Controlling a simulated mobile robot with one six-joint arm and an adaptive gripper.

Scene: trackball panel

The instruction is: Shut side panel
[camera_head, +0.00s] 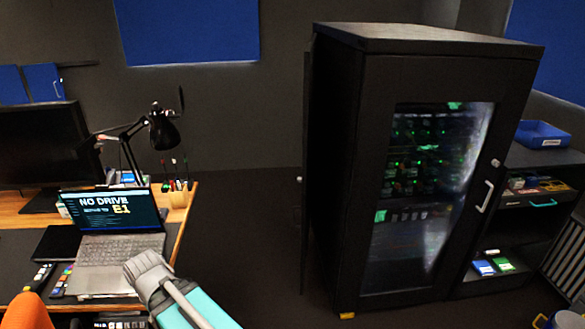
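The side panel (306,200) is a tall, thin dark strip seen nearly edge-on, just left of the black server cabinet (425,50). A small light knob (299,180) shows on its left. It looks swung out from the cabinet's left side, near the rear edge. I cannot tell the exact angle, and its inner face is hidden. The cabinet's glass front door (415,260) looks shut, with a white handle (485,196). Part of my arm, grey and teal, shows at the bottom left, apart from the panel. My gripper's fingers do not show.
A desk (178,226) with a laptop (105,222), a black lamp (163,130) and a monitor (40,145) stands at the left. Dark floor (255,260) lies free between desk and cabinet. A shelf unit (545,158) with a blue tray (542,137) stands at the right.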

